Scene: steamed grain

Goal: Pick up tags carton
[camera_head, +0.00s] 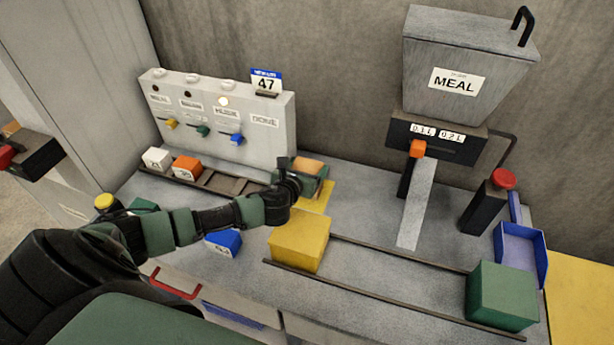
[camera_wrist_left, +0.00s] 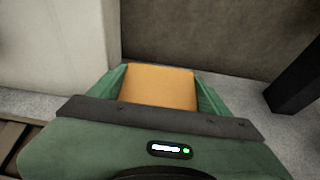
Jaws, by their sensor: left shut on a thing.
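An orange-tan carton (camera_head: 308,165) is held at the back of the counter, just right of the panel with knobs. I see no readable label on it, so I cannot confirm that it is the tags carton. My left gripper (camera_head: 303,174) is shut on it, with green fingers on both sides. In the left wrist view the carton (camera_wrist_left: 158,88) fills the space between the fingers (camera_wrist_left: 160,92). Its underside is hidden, and I cannot tell whether it touches the counter. My right gripper is not in view.
A yellow block (camera_head: 299,240) and a green block (camera_head: 502,294) stand along the front rails. A rack with white (camera_head: 157,159) and orange (camera_head: 187,167) blocks runs below the knob panel (camera_head: 216,120). The MEAL hopper (camera_head: 460,65) and its chute (camera_head: 417,205) stand to the right.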

